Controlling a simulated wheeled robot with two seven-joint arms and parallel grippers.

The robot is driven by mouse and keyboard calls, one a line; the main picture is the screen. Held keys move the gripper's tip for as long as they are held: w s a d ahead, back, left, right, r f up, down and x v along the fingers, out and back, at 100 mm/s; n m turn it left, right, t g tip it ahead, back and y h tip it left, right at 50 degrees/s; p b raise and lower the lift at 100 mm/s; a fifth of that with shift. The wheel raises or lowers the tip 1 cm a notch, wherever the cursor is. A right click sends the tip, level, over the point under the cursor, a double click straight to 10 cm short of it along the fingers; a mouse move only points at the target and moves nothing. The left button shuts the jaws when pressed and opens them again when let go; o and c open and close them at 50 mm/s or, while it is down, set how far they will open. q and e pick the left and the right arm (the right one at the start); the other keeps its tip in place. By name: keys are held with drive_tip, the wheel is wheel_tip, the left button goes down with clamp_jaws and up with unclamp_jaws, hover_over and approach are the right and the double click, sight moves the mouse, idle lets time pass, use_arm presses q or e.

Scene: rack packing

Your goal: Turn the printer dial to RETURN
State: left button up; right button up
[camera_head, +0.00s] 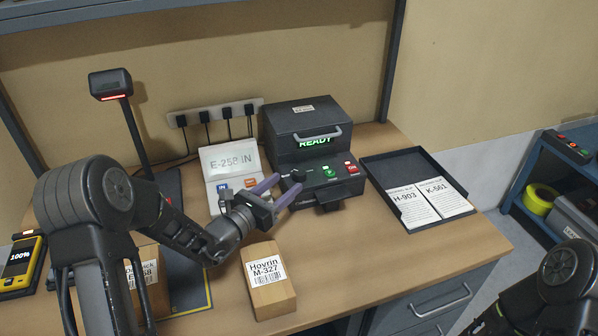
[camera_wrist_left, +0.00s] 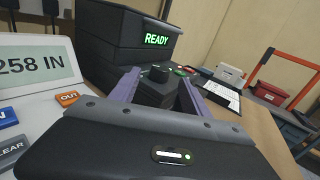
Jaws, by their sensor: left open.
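The black printer (camera_head: 303,120) stands against the back wall and its screen reads READY. Its black dial (camera_head: 297,175) is on the left of the front panel, left of a green and a red button. My left gripper (camera_head: 277,190) is open, with its two purple fingers pointing at the dial from the front left. In the left wrist view the dial (camera_wrist_left: 158,73) appears between the open fingers, just ahead, with no contact visible. The dial's label and setting are too small to read. My right arm shows at the lower right, but its gripper is out of view.
An E-258 IN display (camera_head: 226,160) with buttons stands left of the printer. A black tray (camera_head: 375,165) with two slips, H-903 and K-561, is to the right. A Hovrin M-327 box (camera_head: 268,280) sits in front. A scanner (camera_head: 110,84) stands at left.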

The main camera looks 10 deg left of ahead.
sight(295, 176)
use_arm(q)
drive_tip(key=p+x, duration=0.1)
drive_tip(key=x, duration=0.6)
drive_tip(key=shift+p, duration=0.3)
drive_tip(key=shift+s, duration=0.1)
drive_tip(key=shift+c, duration=0.3)
clamp_jaws()
